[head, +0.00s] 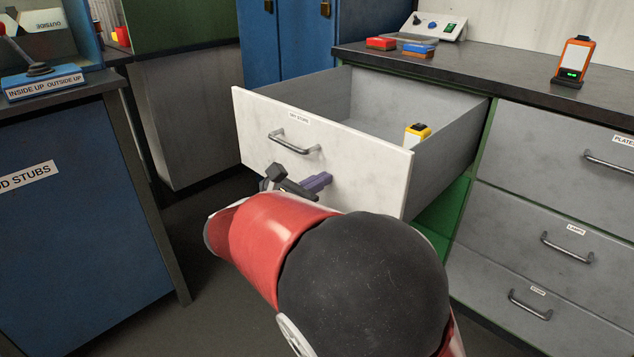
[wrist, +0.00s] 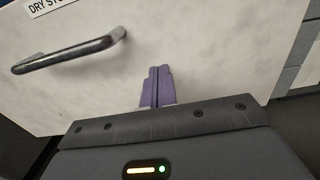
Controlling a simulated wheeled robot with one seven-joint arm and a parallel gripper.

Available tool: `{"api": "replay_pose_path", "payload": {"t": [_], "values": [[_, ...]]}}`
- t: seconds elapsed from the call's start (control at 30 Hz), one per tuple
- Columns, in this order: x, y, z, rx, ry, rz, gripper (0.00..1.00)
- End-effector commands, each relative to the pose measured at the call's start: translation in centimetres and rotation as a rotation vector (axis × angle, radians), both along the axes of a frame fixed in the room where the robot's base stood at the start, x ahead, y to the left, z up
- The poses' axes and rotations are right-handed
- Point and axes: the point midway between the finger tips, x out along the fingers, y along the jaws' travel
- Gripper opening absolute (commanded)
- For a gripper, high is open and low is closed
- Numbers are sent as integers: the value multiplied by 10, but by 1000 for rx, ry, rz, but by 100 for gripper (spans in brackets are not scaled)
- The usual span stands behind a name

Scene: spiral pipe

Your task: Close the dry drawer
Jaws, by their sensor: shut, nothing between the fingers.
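The dry drawer (head: 330,145) is pulled well out of the counter in the head view. Its pale front carries a small label and a metal bar handle (head: 294,141). In the wrist view the drawer front (wrist: 200,50) fills most of the picture, with the handle (wrist: 70,53) at upper left and a label starting "DRY ST" (wrist: 45,5). My gripper (head: 318,182) is shut and empty, its purple fingers pointing at the lower part of the drawer front, below and right of the handle. The fingertips (wrist: 160,70) look very near the front; I cannot tell whether they touch.
A yellow item (head: 417,133) sits inside the drawer. Closed drawers (head: 545,220) stand to the right, under a dark countertop (head: 480,80) holding an orange device (head: 573,62) and a red block (head: 381,43). A blue cabinet (head: 70,220) stands at left, with open floor between.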

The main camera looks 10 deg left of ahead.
Motion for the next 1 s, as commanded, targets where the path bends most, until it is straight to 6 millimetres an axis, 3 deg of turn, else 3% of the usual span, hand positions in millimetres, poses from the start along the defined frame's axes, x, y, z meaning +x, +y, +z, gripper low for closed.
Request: {"api": "replay_pose_path", "payload": {"t": [0.17,0.37,1.0], "values": [[7,-6,1,-1,1,-2,0],[32,-27,2,-1,1,-6,0],[165,-131,1,-2,-1,-6,0]]}}
